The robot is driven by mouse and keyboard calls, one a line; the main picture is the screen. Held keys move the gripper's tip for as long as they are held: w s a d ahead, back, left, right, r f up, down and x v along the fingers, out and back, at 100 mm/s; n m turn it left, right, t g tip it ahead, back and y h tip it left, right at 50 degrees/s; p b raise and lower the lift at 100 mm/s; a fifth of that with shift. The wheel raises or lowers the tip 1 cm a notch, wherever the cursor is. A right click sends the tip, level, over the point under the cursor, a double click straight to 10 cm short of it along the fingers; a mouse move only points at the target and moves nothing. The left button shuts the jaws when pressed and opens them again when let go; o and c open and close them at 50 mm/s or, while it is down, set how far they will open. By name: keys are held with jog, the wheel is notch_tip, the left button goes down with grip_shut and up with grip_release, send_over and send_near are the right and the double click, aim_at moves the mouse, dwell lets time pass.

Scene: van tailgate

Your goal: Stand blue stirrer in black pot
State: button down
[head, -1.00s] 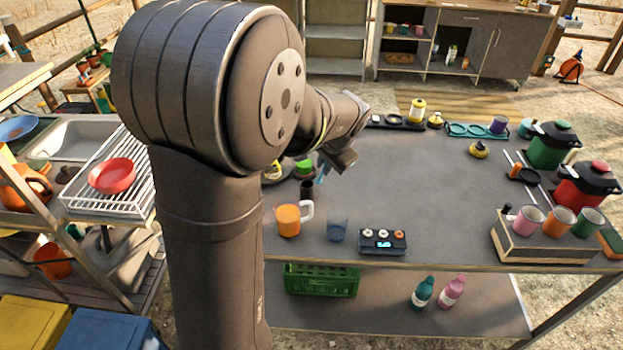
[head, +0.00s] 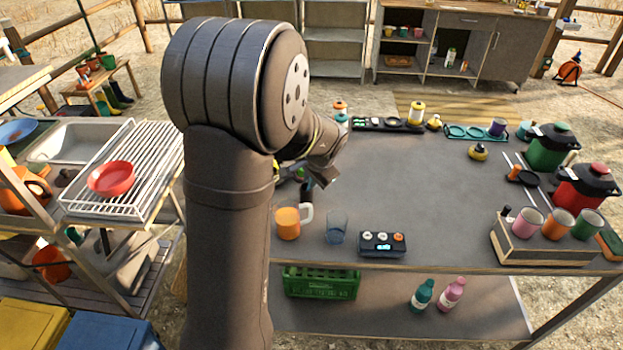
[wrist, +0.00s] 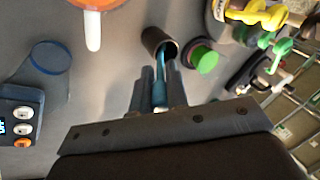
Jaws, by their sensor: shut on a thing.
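The black pot (wrist: 155,40) is a small dark cup, its open mouth showing in the wrist view. In the head view the pot (head: 306,191) shows partly, just below and left of my gripper (head: 324,176). In the wrist view my gripper (wrist: 160,90) is shut on the blue stirrer (wrist: 160,88). The stirrer's far end overlaps the pot's mouth; I cannot tell how deep it reaches, or whether it touches the wall. The stirrer is hidden in the head view.
A green-topped round item (wrist: 203,58) stands close beside the pot. An orange mug (head: 288,223), a blue glass (head: 337,227) and a dark button box (head: 382,243) are near the front edge. The middle of the table (head: 420,185) is clear.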

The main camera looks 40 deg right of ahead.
jog(key=shift+f, duration=0.3)
jog(key=c, duration=1.4)
grip_release()
jog(key=shift+r, duration=0.1)
jog(key=shift+r, duration=0.3)
jog(key=v, duration=1.2)
jog(key=shift+f, duration=0.1)
